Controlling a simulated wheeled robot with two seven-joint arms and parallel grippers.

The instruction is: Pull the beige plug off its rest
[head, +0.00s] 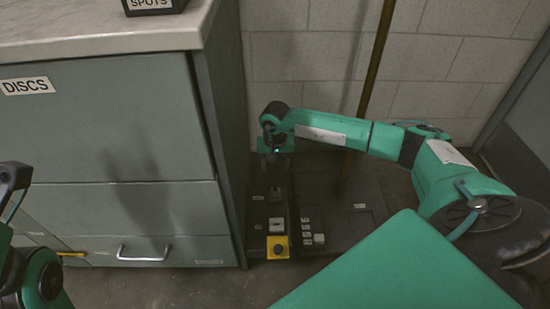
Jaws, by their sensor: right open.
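My right gripper (275,158) reaches in from the right and hangs above the low dark unit on the floor, beside the cabinet. It points down, open, with nothing visible between its fingers. Below it a light beige-grey block (277,225) sits on the narrow dark strip, apart from the gripper. Another pale block (319,239) sits on the dark plate to the right. I cannot tell for sure which of these is the beige plug. My left arm shows at the left edge, but its gripper is not in view.
A yellow block with a black knob (278,247) sits at the strip's near end. A grey cabinet (110,125) marked DISCS stands close at left. A brown pole (375,75) rises behind the dark plate (355,215). A tiled wall (450,60) closes the back.

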